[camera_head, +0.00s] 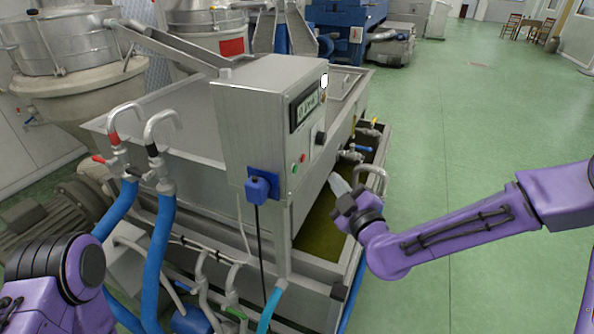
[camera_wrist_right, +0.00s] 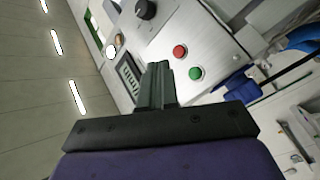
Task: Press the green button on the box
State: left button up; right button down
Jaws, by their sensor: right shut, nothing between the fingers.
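The grey metal control box (camera_head: 245,125) stands on a post at the tank's near side. Its right-hand face carries the small green button (camera_head: 294,168), with a red button (camera_head: 303,158) just above it. In the right wrist view, the green button (camera_wrist_right: 195,73) lies just right of my fingers, beside the red button (camera_wrist_right: 180,51). My right gripper (camera_head: 337,183) is shut and empty, in front of that face and to the right of the buttons, apparently apart from them. Its closed fingers (camera_wrist_right: 158,70) also show in the wrist view. My left arm shows at lower left; its gripper is out of view.
A black knob (camera_head: 320,138) and a display (camera_head: 304,108) share the button face. A blue plug (camera_head: 262,185) sits on the box's near face. Taps (camera_head: 352,154) and hoses (camera_head: 160,250) surround the tank. Green floor (camera_head: 480,130) is clear to the right.

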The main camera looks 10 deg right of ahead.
jog(key=w+a, duration=0.3)
jog(key=a, duration=0.2)
jog(key=shift+w+b, duration=0.3)
jog(key=shift+b, duration=0.05)
jog(key=shift+a, duration=0.15)
dwell(1.6)
jog(key=shift+w+a, duration=0.2)
jog(key=shift+a, duration=0.1)
jog(key=shift+w+a, duration=0.2)
jog(key=shift+a, duration=0.1)
dwell(0.8)
jog(key=shift+d, duration=0.1)
jog(key=shift+s+d, duration=0.45)
jog(key=shift+d, duration=0.15)
jog(key=shift+d, duration=0.1)
jog(key=s+d, duration=0.1)
jog(key=d, duration=0.1)
jog(key=s+d, duration=0.1)
jog(key=d, duration=0.1)
jog(key=shift+s, duration=0.4)
